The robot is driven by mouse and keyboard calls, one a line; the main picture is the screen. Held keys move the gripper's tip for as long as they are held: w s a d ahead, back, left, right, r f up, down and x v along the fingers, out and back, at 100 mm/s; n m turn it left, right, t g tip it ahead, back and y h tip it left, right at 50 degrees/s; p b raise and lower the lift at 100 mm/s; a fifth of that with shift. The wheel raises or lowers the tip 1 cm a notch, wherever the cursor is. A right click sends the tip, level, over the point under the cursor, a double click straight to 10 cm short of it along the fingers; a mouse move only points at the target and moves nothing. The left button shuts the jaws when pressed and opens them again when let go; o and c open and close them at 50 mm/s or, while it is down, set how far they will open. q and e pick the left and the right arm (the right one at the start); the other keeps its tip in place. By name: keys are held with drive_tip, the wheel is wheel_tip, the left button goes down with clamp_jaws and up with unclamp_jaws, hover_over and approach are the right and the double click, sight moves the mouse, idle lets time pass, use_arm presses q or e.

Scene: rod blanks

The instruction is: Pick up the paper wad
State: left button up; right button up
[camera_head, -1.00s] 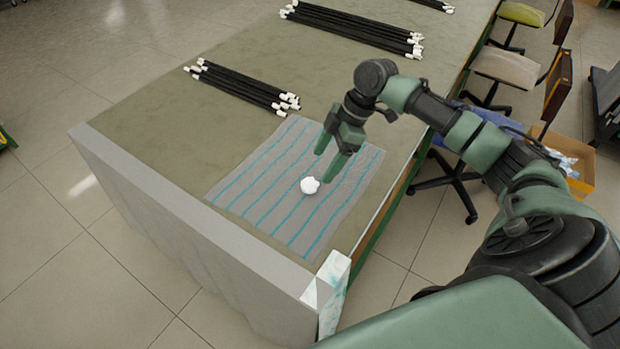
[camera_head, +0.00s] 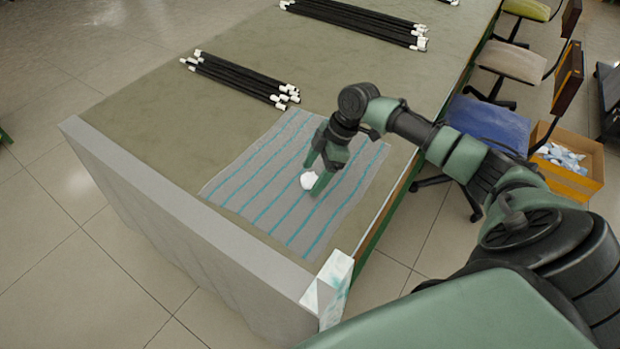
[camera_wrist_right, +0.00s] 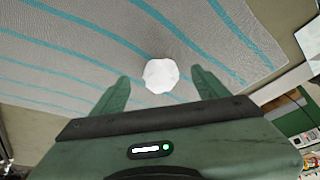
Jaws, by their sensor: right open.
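The white paper wad (camera_head: 308,181) lies on a grey cloth with teal stripes (camera_head: 250,185) near the table's front end. My right gripper (camera_head: 313,178) is low over the cloth, its two green fingers apart, with the wad at the fingertips. In the right wrist view the wad (camera_wrist_right: 161,75) sits between and just beyond the open fingertips (camera_wrist_right: 158,82), with a visible gap to each finger. My left gripper is not in view.
Bundles of black rods with white ends lie farther back, one at the left (camera_head: 240,80) and one behind it (camera_head: 355,22). A white and teal block (camera_head: 335,285) is at the near corner. Chairs (camera_head: 490,125) and a cardboard box (camera_head: 570,165) stand beyond the right edge.

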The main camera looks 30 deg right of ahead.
drive_tip(key=shift+a+f, duration=0.15)
drive_tip(key=shift+f, duration=0.3)
drive_tip(key=c, duration=1.4)
